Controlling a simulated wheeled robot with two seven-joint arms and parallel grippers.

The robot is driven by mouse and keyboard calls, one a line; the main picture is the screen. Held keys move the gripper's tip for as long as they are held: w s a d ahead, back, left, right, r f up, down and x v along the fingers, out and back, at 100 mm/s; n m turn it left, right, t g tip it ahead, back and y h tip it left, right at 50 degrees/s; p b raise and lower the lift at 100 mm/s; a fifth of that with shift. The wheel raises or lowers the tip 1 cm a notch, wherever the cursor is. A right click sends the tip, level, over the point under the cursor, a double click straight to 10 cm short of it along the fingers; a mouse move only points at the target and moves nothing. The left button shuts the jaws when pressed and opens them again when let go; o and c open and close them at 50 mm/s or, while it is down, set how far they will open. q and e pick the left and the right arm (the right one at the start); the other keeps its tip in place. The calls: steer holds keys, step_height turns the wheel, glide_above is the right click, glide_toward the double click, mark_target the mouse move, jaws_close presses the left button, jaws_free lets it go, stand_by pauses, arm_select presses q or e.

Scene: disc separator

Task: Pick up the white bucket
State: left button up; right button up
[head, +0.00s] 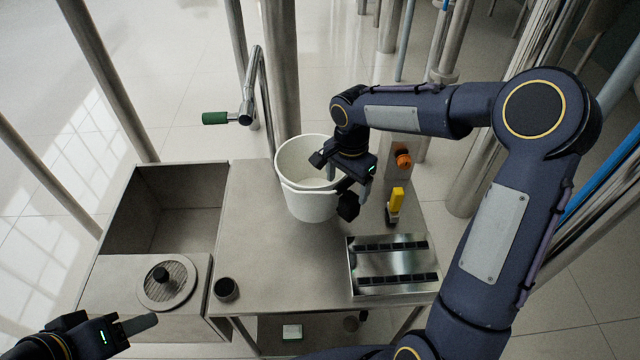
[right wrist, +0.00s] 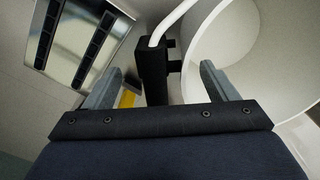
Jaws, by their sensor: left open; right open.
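The white bucket (head: 308,206) stands upright on the metal table, its open top facing up. Its black handle grip (head: 348,206) hangs at its right side. My right gripper (head: 354,184) is over the bucket's right side and partly covers the rim. In the right wrist view my right gripper's fingers (right wrist: 160,85) are apart, with the black grip (right wrist: 152,68) on its white handle wire between them; I cannot tell whether they touch it. The white bucket wall (right wrist: 210,50) fills the right of that view. My left gripper (head: 142,324) is open and empty at lower left, far from the bucket.
A metal tray with dark slots (head: 392,262) lies right of the bucket, with a yellow-topped object (head: 395,203) beside it. A sink basin (head: 150,215), a round strainer lid (head: 168,282) and a dark cup (head: 226,289) are left. A pipe with a green handle (head: 216,118) rises behind.

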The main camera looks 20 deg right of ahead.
mark_target(347, 193)
step_height(347, 193, down, 3)
steer(key=shift+s+d+f, duration=0.1)
steer(key=shift+c, duration=0.2)
